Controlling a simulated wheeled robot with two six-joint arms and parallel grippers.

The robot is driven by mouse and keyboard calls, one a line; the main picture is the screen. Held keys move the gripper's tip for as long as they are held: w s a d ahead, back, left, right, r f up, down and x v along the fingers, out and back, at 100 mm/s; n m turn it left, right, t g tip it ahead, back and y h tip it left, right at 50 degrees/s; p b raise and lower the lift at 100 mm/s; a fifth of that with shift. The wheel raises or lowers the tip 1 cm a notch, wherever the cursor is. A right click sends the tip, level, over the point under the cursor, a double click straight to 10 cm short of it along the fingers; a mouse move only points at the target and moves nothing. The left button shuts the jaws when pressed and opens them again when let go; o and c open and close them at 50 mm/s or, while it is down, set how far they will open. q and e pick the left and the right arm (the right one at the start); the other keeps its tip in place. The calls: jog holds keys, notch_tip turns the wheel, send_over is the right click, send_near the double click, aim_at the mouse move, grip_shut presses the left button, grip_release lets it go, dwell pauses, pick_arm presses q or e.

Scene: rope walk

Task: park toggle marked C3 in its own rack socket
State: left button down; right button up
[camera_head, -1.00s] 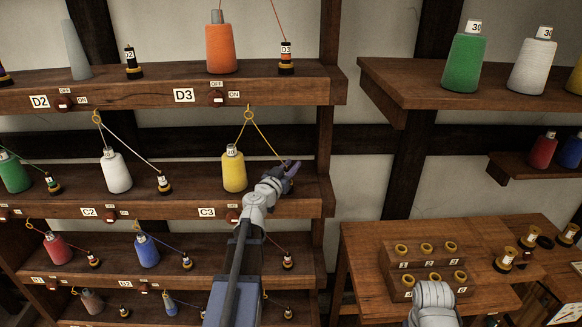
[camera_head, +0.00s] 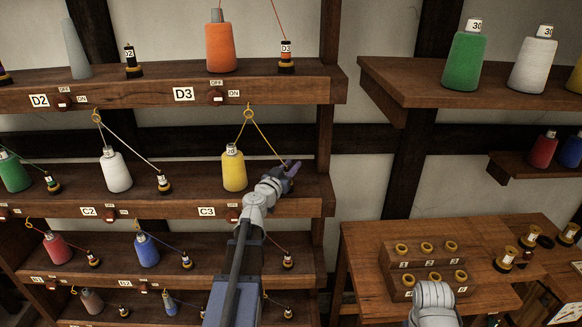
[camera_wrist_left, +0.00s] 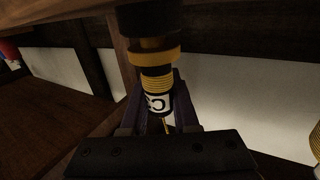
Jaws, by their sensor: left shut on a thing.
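My left gripper (camera_head: 292,169) is at the right end of the C3 shelf (camera_head: 312,205), right of the yellow cone (camera_head: 234,172). In the left wrist view its dark fingers (camera_wrist_left: 158,105) are shut on the toggle (camera_wrist_left: 158,84), which has yellow bands and a white label; a C and part of another mark show. A black round piece (camera_wrist_left: 150,18) is at the toggle's far end; I cannot tell whether it is seated in a socket. A yellow thread (camera_head: 265,137) runs from a ring down towards the gripper. The gripper hides the toggle and its socket in the head view.
The C3 label (camera_head: 207,212) is on the shelf front. The D3 shelf (camera_head: 130,93) is above, and a lower shelf (camera_head: 215,280) holds cones and toggles. A wooden post (camera_head: 325,150) stands close right of my gripper. A bench (camera_head: 360,245) with a spool block stands at right.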

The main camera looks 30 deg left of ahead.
pick_arm(q)
jog(key=shift+f+b, duration=0.4)
jog(key=shift+f, duration=0.1)
jog(key=c, duration=0.9)
grip_release()
jog(key=shift+c, duration=0.2)
jog(key=shift+s, duration=0.1)
jog(key=s, duration=1)
jog(key=shift+s+d, duration=0.4)
jog(key=shift+d, duration=0.05)
jog(key=s+d+f+m+g+h+b, duration=0.1)
jog(key=d+f+m+g+h, duration=0.5)
jog(key=d, duration=1)
jog(key=s+d+f+g+h, duration=0.1)
jog(key=d+f+g+h, duration=0.3)
jog(key=d+f, duration=0.8)
jog(key=s+d+f+g+y, duration=0.2)
jog(key=s+y, duration=0.1)
jog(key=s, duration=0.2)
jog(key=s+d+f+g+y+b, duration=0.1)
jog(key=s+d+f+g+y, duration=0.1)
jog(key=s, duration=0.3)
jog(key=s+d+f+n+g+y, duration=0.1)
jog(key=s+d+f+g+y, duration=0.1)
jog(key=s+d+g+y, duration=0.2)
jog(key=shift+s+d+f+y+b, duration=0.15)
jog(key=shift+s+f+y+b, duration=0.2)
jog(key=shift+s, duration=0.3)
